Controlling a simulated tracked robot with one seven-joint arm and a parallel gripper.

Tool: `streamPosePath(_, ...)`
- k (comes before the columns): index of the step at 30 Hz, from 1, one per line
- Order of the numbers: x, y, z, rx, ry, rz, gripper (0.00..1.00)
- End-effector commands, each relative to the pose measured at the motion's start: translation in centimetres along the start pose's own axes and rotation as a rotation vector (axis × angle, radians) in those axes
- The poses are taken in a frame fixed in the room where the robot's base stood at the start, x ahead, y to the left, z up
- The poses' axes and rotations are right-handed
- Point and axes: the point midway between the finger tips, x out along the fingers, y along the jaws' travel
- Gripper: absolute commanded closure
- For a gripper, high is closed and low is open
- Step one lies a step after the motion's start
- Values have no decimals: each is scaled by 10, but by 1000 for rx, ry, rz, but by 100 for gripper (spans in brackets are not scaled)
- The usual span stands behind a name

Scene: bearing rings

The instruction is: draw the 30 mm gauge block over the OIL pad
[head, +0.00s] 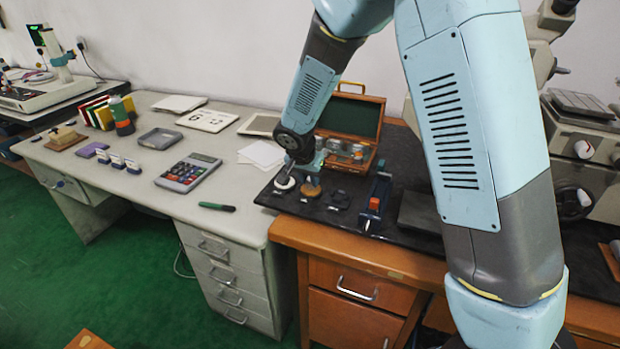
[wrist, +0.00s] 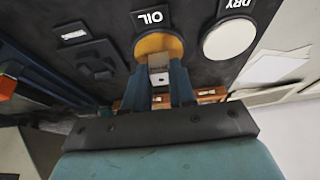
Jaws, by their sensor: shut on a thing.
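The OIL pad (wrist: 150,43) is a round orange-tan disc on a black mat; it also shows in the head view (head: 314,193). My gripper (wrist: 160,82) is shut on a small grey metal gauge block (wrist: 159,79), held between two blue fingers. In the wrist view the block overlaps the near edge of the OIL pad; I cannot tell whether it touches the pad. In the head view my gripper (head: 310,182) is at the OIL pad, and the block cannot be made out there. The white DRY pad (wrist: 228,39) lies beside the OIL pad.
An open wooden case (head: 374,113) with green lining stands behind the pads. Dark blocky shapes (head: 340,199) and a blue stand with a red part (head: 376,203) are to the right. A calculator (head: 188,173) and a green marker (head: 217,207) lie on the grey desk at left.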

Motion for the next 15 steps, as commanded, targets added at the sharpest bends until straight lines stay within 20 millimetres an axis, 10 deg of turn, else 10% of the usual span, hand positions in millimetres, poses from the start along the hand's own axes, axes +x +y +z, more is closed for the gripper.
streamPosePath(15,4,0,2,0,0,0,100)
